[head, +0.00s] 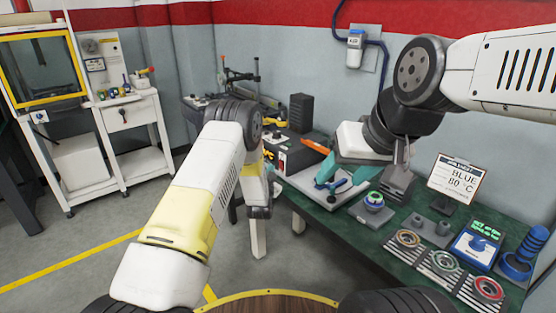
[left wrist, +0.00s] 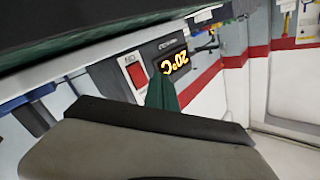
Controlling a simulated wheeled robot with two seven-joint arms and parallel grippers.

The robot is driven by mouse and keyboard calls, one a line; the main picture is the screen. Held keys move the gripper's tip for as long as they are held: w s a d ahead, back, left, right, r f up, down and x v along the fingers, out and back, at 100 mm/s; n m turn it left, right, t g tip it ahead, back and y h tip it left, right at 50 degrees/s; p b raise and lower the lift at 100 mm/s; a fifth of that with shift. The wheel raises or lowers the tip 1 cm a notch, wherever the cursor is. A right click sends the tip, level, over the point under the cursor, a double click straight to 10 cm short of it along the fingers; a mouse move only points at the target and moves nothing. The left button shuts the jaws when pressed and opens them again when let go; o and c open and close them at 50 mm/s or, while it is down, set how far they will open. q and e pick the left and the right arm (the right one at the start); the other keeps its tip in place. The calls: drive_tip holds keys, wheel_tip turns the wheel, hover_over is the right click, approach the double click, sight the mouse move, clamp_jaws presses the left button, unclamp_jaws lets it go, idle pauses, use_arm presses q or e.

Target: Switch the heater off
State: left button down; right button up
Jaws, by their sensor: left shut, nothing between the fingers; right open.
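The heater (head: 300,152) is a dark box on the green bench in the head view, partly hidden behind my left arm. In the left wrist view its panel shows upside down, with a red rocker switch (left wrist: 137,75) and a lit orange display (left wrist: 175,61) reading 20°C. I cannot tell the rocker's position. My left gripper (head: 276,190) is shut and empty in front of the heater. Its green fingertips (left wrist: 165,92) show close to the panel, beside the switch and below the display; contact cannot be told. My right gripper (head: 334,182) is open above a grey plate.
A sign (head: 458,180) reading BLUE 80 °C stands on the bench. Coloured rings (head: 445,261) lie on a striped rack at the front right, near a blue device (head: 478,244). A dark block stack (head: 301,112) stands behind the heater.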

use_arm(q)
drive_tip(key=shift+w+d, duration=0.45)
drive_tip(key=shift+d, duration=0.2)
drive_tip(key=shift+w+d, duration=0.1)
idle(1.6)
drive_tip(key=shift+w+d+r, duration=0.1)
drive_tip(key=shift+w+d, duration=0.05)
drive_tip(key=shift+d, duration=0.1)
drive_tip(key=shift+w+d, duration=0.2)
drive_tip(key=shift+d, duration=0.05)
idle(0.6)
drive_tip(key=shift+a, duration=0.1)
drive_tip(key=shift+s+a, duration=0.45)
drive_tip(key=shift+a, duration=0.1)
drive_tip(key=shift+s+a+f, duration=0.15)
drive_tip(key=shift+s+a, duration=0.6)
drive_tip(key=shift+a, duration=0.25)
drive_tip(key=shift+s+a+f, duration=0.15)
drive_tip(key=shift+s+a, duration=0.55)
drive_tip(key=shift+a, duration=0.3)
